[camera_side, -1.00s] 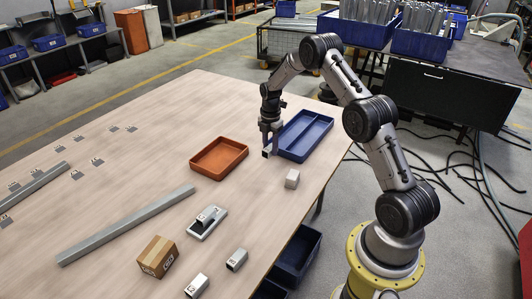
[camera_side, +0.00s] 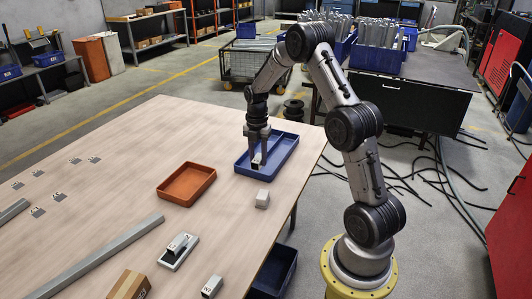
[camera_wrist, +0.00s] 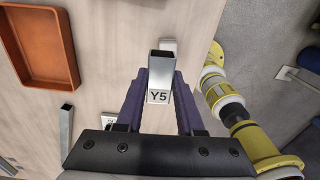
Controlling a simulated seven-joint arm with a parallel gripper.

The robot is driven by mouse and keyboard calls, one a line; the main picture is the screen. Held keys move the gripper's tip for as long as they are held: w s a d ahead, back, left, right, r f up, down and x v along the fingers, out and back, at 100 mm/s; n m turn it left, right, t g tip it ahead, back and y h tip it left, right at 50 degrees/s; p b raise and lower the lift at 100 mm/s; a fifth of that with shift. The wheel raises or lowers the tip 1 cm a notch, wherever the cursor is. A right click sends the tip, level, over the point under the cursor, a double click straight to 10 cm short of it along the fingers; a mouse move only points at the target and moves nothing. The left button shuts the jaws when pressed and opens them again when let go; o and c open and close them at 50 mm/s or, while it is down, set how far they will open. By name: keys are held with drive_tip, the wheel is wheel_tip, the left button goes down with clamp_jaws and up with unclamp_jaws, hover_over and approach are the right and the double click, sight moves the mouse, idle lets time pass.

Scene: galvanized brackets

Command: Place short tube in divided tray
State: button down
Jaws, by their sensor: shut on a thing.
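My gripper (camera_side: 257,160) is shut on a short grey square tube (camera_side: 257,158). The tube shows in the wrist view (camera_wrist: 159,82) between the two fingers, with its open end up and a white label reading Y5. In the side view the gripper points down over the near left part of the blue divided tray (camera_side: 284,149). The tube's lower end appears at or just above the tray floor; I cannot tell whether it touches. The fingers partly hide the tube and the tray behind it. The tray is outside the wrist view.
An orange tray (camera_side: 187,184) sits left of the blue one. A pale block (camera_side: 262,199) stands just in front of the blue tray. A labelled tube on a plate (camera_side: 178,250), another short tube (camera_side: 212,287), a cardboard box (camera_side: 130,286) and a long rail (camera_side: 110,255) lie nearer.

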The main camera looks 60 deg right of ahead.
drive_tip(key=s+d+m, duration=0.1)
drive_tip(key=s+d, duration=0.1)
drive_tip(key=d, duration=0.7)
drive_tip(key=w+d+f, duration=0.2)
drive_tip(key=w+f, duration=0.1)
drive_tip(key=w+d+f, duration=0.2)
drive_tip(key=w+d, duration=0.1)
drive_tip(key=w+d+f, duration=0.3)
drive_tip(key=shift+w+d+f, duration=0.25)
drive_tip(key=shift+w+f, duration=0.1)
drive_tip(key=shift+f, duration=1.6)
drive_tip(key=shift+f, duration=0.1)
drive_tip(key=c, duration=0.5)
unclamp_jaws()
drive_tip(key=shift+f, duration=0.1)
drive_tip(key=shift+c, duration=0.2)
